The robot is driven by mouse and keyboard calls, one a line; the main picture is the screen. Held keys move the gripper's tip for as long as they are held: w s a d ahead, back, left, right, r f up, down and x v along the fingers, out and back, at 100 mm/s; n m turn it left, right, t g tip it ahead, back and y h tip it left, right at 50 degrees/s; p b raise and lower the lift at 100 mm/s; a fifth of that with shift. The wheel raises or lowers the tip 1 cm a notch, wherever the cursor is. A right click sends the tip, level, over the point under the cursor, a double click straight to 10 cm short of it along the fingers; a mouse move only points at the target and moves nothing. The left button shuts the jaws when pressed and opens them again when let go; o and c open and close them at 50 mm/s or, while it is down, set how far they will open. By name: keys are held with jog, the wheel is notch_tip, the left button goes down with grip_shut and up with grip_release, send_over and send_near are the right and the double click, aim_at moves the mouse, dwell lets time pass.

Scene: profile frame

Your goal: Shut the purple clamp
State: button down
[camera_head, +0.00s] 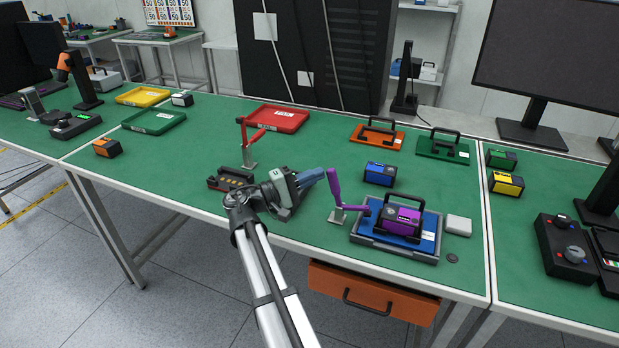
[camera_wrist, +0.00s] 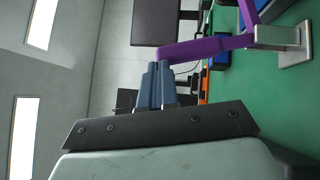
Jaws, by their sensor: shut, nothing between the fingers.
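The purple clamp (camera_head: 335,188) stands on a grey metal base near the front edge of the green table. Its handle points up, tilted slightly left. In the wrist view the clamp (camera_wrist: 205,47) shows as a purple bar and lever on its metal base, just beyond my fingertips. My gripper (camera_head: 321,173) is left of the handle's upper part, its blue fingers pointing right at it. The fingers (camera_wrist: 159,68) are shut together and empty. Whether they touch the clamp I cannot tell. A purple box (camera_head: 402,221) with a black handle frame sits on a blue tray (camera_head: 427,241) right of the clamp.
A blue box (camera_head: 380,173) stands behind the clamp. A white block (camera_head: 458,225) lies right of the tray. A red clamp (camera_head: 244,135) stands behind my gripper. A red tray (camera_head: 277,118) and orange plate (camera_head: 362,135) lie further back. An orange drawer (camera_head: 370,298) hangs below the table.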

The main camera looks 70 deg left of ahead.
jog(key=shift+w+d+r, duration=0.4)
jog(key=shift+w+d, duration=0.2)
jog(key=shift+s+a, duration=0.1)
jog(key=shift+a, duration=0.05)
jog(key=s+a, duration=0.2)
jog(key=s, duration=1)
jog(key=shift+s+a+f, duration=0.15)
jog(key=shift+s+a, duration=0.2)
